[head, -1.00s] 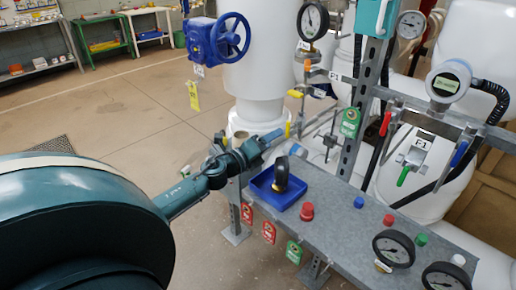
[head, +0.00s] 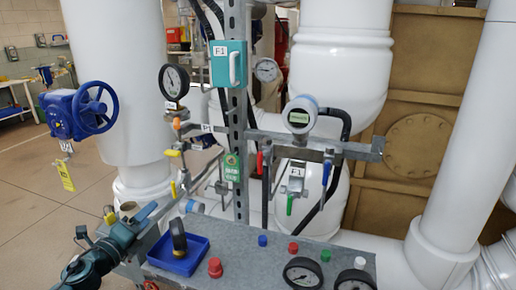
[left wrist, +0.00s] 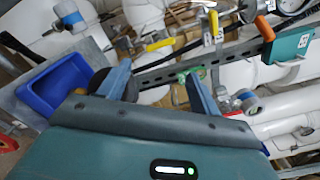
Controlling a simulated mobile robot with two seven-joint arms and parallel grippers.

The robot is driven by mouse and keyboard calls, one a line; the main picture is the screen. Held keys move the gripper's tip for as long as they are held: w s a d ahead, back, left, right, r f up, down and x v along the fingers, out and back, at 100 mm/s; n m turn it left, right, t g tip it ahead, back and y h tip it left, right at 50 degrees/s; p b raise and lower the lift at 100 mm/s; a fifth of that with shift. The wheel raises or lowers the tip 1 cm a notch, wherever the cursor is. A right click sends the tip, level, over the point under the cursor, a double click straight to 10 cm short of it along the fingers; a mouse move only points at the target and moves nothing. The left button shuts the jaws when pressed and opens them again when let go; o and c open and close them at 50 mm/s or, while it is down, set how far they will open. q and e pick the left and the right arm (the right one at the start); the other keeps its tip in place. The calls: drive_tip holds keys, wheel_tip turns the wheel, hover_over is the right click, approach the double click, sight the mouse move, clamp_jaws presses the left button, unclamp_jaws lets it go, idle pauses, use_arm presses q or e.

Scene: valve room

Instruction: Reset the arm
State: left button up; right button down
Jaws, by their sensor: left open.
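My left arm comes in at the lower left of the head view. Its teal gripper (head: 150,211) is near the left end of the grey bench, beside the blue tray (head: 158,262). In the left wrist view, the two blue-grey fingers of the left gripper (left wrist: 160,86) stand apart with nothing seen held between them. The blue tray (left wrist: 38,105) shows to the left of the fingers there, and a dark round thing lies partly hidden behind the left finger. My right gripper is in neither view.
The grey bench (head: 238,262) carries a red knob (head: 215,268) and gauges. A steel post (head: 237,120) with valves and pipes rises behind it. A blue handwheel valve (head: 92,110) is at left.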

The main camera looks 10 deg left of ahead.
use_arm(q)
drive_tip(key=s+d+f+n+g+p, duration=0.1)
drive_tip(key=s+d+f+n+g, duration=0.1)
drive_tip(key=s+d+f+n, duration=0.3)
drive_tip(key=s+d+f+n+g+h+p, duration=0.1)
drive_tip(key=s+d+f+n, duration=0.3)
drive_tip(key=s+d+n, duration=0.4)
drive_tip(key=s+d+f+n+g+h+p, duration=0.1)
drive_tip(key=s+d+f+n+g, duration=0.3)
drive_tip(key=d, duration=1)
drive_tip(key=s+f+n+p, duration=0.1)
drive_tip(key=s+n, duration=0.2)
drive_tip(key=n, duration=0.2)
drive_tip(key=shift+s+d+f, duration=0.15)
drive_tip(key=shift+s+f, duration=0.15)
drive_tip(key=shift+s, duration=0.05)
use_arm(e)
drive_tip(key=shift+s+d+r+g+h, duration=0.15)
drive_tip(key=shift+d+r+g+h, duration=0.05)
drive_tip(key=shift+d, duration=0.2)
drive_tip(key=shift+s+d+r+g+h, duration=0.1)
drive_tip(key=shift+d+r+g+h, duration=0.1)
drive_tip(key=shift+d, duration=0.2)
